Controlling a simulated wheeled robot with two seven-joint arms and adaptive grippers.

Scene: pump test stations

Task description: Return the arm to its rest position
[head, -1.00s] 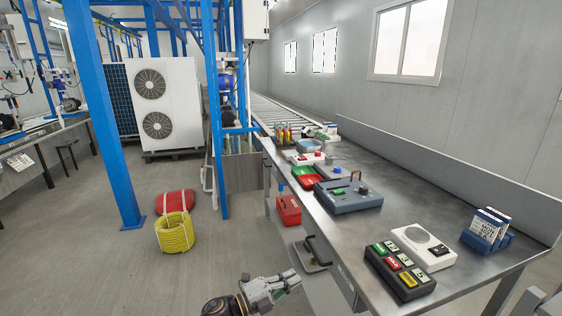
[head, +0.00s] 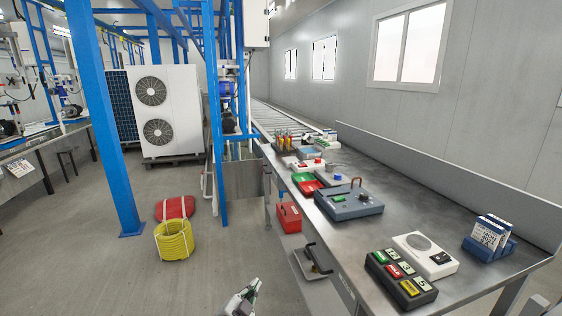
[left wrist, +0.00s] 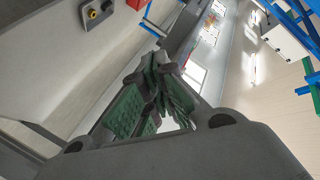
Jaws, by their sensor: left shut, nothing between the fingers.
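My left gripper (head: 249,290) shows at the bottom edge of the head view, left of the steel bench (head: 390,230) and below its top. Only its tip end is in the picture; the rest of the arm is cut off. In the left wrist view its green-padded fingers (left wrist: 158,92) are closed together with nothing held between them. It touches nothing that I can see. My right gripper is not in view.
The bench holds a black button box (head: 401,280), a white unit (head: 425,255), a blue-grey device (head: 349,200) and blue-and-white packs (head: 489,234). A yellow hose coil (head: 174,240) lies on the floor near a blue post (head: 112,140).

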